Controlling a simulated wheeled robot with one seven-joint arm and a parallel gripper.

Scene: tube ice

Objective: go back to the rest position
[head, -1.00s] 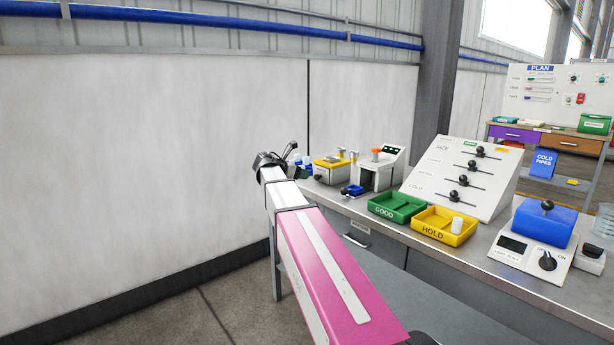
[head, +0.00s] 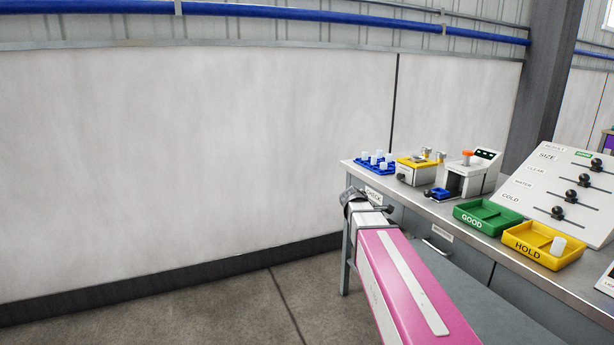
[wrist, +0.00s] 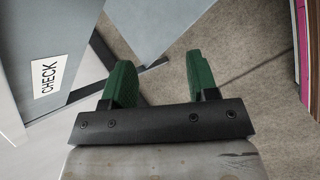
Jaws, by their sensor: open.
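My gripper shows in the wrist view (wrist: 162,82) with its two green fingers apart and nothing between them. It points down past the side of the bench toward the concrete floor. In the head view my pink and white arm reaches forward from the bottom, and its end is beside the bench's front left corner, below the top. The gripper's fingers are hidden in the head view.
The bench (head: 358,164) carries a blue rack (head: 376,163) with white pieces, a yellow-topped device (head: 418,170), a white machine (head: 470,176), a green GOOD tray (head: 487,216), a yellow HOLD tray (head: 540,245) holding one white cylinder (head: 558,246), and a sloped slider panel (head: 565,190). Floor at left is clear.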

